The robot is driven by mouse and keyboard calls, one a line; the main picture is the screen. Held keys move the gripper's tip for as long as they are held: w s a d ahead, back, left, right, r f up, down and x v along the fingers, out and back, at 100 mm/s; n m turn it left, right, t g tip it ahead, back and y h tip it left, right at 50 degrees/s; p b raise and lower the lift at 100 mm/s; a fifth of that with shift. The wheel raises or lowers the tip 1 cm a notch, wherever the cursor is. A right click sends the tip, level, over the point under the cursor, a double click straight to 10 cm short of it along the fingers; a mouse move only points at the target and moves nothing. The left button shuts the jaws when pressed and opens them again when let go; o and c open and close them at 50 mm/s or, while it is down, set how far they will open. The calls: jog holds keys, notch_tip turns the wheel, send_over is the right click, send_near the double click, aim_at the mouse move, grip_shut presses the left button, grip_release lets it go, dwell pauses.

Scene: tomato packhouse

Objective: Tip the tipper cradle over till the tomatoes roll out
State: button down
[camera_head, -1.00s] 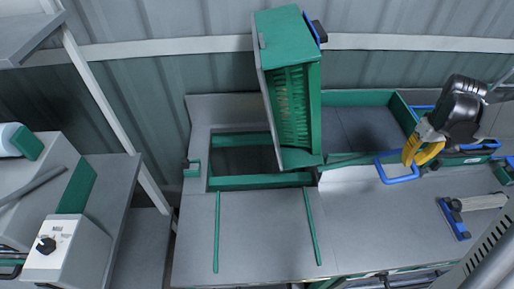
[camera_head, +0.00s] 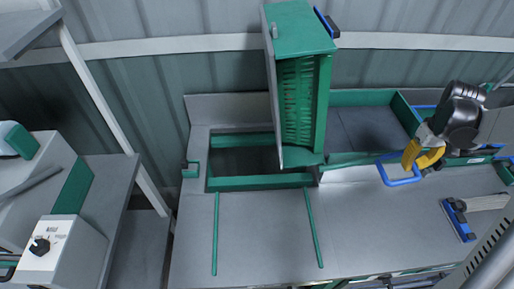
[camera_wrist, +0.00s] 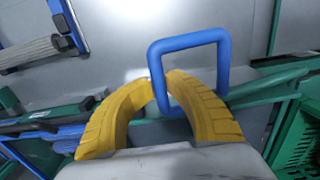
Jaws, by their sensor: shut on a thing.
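The tipper cradle (camera_head: 305,35) is a green box with a slotted inside and a grey side plate. It stands tipped up on edge beside the green-framed opening, its slotted side turned toward the tray on the right. A green lever arm (camera_head: 350,160) runs from its lower corner to a blue loop handle (camera_head: 402,181). My gripper (camera_head: 411,158) has yellow fingers shut on this handle. In the wrist view the fingertips (camera_wrist: 162,82) close around one side of the blue loop (camera_wrist: 224,65). No tomatoes can be made out in the cradle.
A green-rimmed grey tray (camera_head: 408,113) lies right of the cradle and looks empty where visible. The framed opening (camera_head: 260,181) is at its left. A blue-based fixture (camera_head: 458,220) sits on the right bench. A control box (camera_head: 62,245) stands at left. The front bench is clear.

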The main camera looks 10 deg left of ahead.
jog(key=shift+a+f+b, duration=0.15)
jog(key=shift+f+b, duration=0.55)
jog(key=shift+f, duration=0.3)
jog(key=shift+a, duration=0.15)
jog(key=shift+d, duration=0.3)
jog(key=shift+d+r, duration=0.1)
jog(key=shift+r+b, duration=0.1)
jog(key=shift+b, duration=0.25)
dwell(0.4)
